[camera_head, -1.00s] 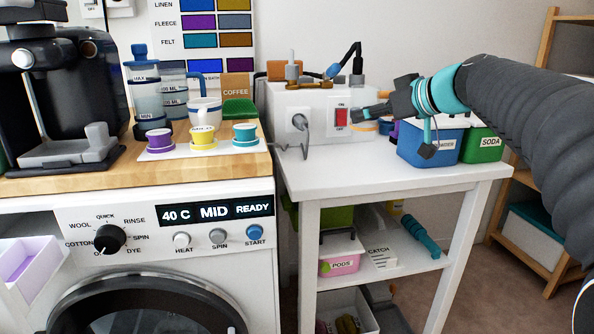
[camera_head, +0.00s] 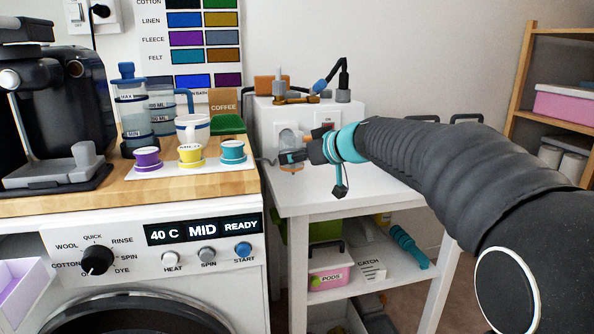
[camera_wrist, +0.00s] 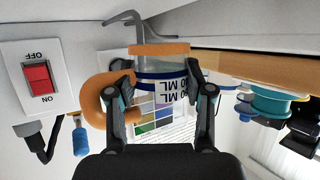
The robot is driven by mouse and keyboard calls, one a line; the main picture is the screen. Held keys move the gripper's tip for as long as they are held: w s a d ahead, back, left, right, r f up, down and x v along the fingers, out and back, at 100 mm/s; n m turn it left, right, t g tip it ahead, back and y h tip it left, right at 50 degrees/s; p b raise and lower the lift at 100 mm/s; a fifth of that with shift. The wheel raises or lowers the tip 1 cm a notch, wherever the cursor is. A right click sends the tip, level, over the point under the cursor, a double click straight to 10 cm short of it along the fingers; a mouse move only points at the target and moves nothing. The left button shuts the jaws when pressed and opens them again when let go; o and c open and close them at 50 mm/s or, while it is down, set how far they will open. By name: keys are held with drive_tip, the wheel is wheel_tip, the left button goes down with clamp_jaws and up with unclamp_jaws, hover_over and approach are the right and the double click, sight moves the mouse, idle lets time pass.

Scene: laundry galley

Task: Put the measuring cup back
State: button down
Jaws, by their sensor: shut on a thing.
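A clear measuring cup (camera_head: 290,138) with an orange base and orange handle is in my gripper (camera_head: 291,157), held above the left end of the white side table. In the wrist view, the cup (camera_wrist: 162,48) has blue bands and ML marks, and its orange handle sticks out to the left. My gripper (camera_wrist: 160,92) is shut around its sides. The cup looks about upright. A second measuring cup (camera_head: 162,115), with a blue handle, stands on the wooden counter behind the blue-lidded canister (camera_head: 133,110).
A white mat (camera_head: 170,169) with purple, yellow and teal pots lies at the counter's front, a white mug (camera_head: 192,128) behind it. The coffee machine (camera_head: 55,110) stands left. A white box (camera_head: 262,118) with a red switch (camera_wrist: 37,77) rises behind the cup. The white table (camera_head: 310,190) is clear in front.

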sight(296, 167)
drive_tip(key=shift+f, duration=2)
drive_tip(key=shift+f+b, duration=0.15)
drive_tip(key=shift+b, duration=0.15)
drive_tip(key=shift+c, duration=2.2)
unclamp_jaws()
drive_tip(key=shift+r, duration=0.2)
drive_tip(key=b+v, duration=0.1)
drive_tip(key=v, duration=1.1)
drive_tip(key=shift+b, duration=0.3)
drive_tip(key=s+d+f+m+g+h, duration=0.1)
drive_tip(key=s+d+f+m+h, duration=0.2)
drive_tip(key=s+f, duration=0.3)
drive_tip(key=s+d+f+m+g+h, duration=0.1)
drive_tip(key=s+d+f+m+h, duration=0.2)
drive_tip(key=s+f, duration=0.4)
drive_tip(key=s+d+f+m+g+h, duration=0.1)
drive_tip(key=s+d+f+m+h, duration=0.2)
drive_tip(key=s, duration=1.4)
wheel_tip(296, 167, down, 4)
drive_tip(key=shift+s+d+f+g+h+p, duration=0.2)
drive_tip(key=shift+d+g+h+p, duration=0.25)
drive_tip(key=shift+d, duration=0.55)
